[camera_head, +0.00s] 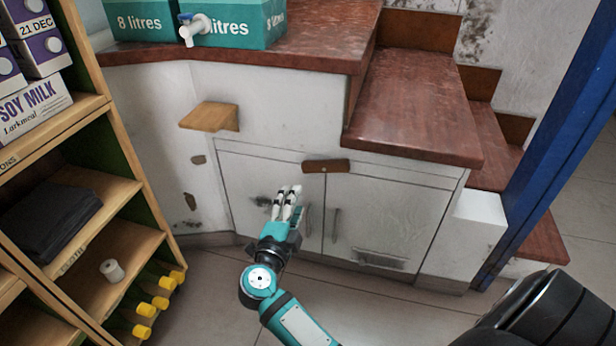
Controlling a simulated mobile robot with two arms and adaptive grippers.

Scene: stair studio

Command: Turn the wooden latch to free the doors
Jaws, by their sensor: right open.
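The wooden latch (326,166) is a small brown bar lying level across the top of the seam between two doors. The left door (245,180) and right door (385,215) are pale, worn cupboard doors under the stair, both closed, each with a vertical handle near the seam. My right gripper (288,190) is open and empty, with pale fingers pointing up in front of the left door. It is below and left of the latch, apart from it in the picture. It partly hides the left door and its handle. My left gripper is not in view.
A wooden ledge (211,117) juts out above the left door. Red-brown stair treads (415,100) rise over the cupboard. A wooden shelf unit (135,190) stands at left, a blue post (550,140) at right. Tiled floor (400,305) lies bare before the doors.

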